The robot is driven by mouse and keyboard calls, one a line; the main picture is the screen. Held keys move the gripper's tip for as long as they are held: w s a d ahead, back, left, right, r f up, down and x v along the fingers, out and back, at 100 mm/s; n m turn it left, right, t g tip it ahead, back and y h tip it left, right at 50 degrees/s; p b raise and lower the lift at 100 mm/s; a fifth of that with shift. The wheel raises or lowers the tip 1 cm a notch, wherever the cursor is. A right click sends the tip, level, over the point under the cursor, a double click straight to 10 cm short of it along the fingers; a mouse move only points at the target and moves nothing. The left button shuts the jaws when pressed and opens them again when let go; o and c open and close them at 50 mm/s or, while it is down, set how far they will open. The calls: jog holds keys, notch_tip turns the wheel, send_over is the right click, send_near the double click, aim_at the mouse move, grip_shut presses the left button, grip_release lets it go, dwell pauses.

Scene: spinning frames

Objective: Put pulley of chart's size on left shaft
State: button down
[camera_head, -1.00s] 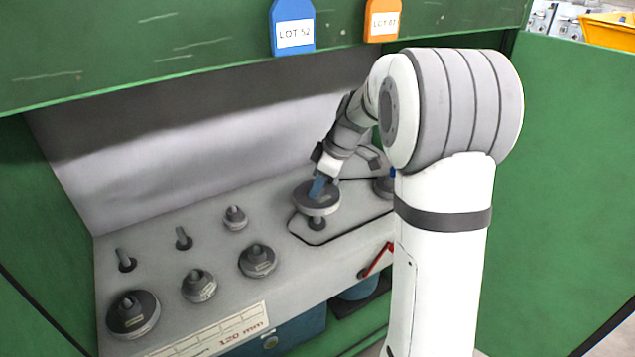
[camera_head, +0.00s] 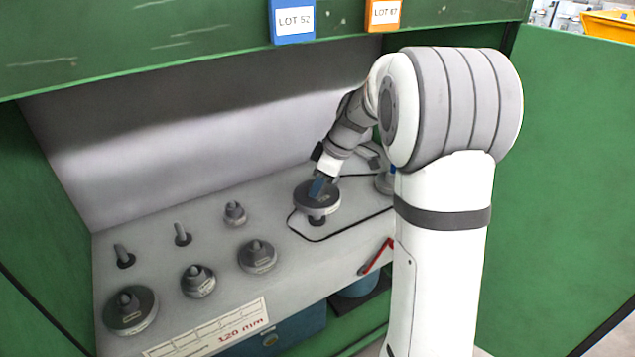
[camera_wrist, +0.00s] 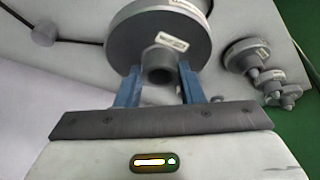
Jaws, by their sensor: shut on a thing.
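My gripper (camera_head: 318,186) is shut on the hub of a grey pulley (camera_head: 308,203), one blue finger on each side. The chart strip (camera_head: 205,330) on the front edge reads 120 mm.
Two bare pegs (camera_head: 183,236) stand there. A part-hidden round part (camera_head: 384,184) is beside my arm. A red handle (camera_head: 377,256) is at the front.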

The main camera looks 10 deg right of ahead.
aim_at(319, 198)
jog(key=shift+f, duration=0.1)
jog(key=shift+f+b, duration=1.1)
jog(key=shift+f, duration=0.1)
jog(key=shift+f+b, duration=0.3)
jog(key=shift+f+b, duration=0.85)
jog(key=shift+f, duration=0.15)
jog(key=c, duration=0.9)
grip_release()
jog(key=shift+o, duration=0.4)
jog(key=o, duration=0.5)
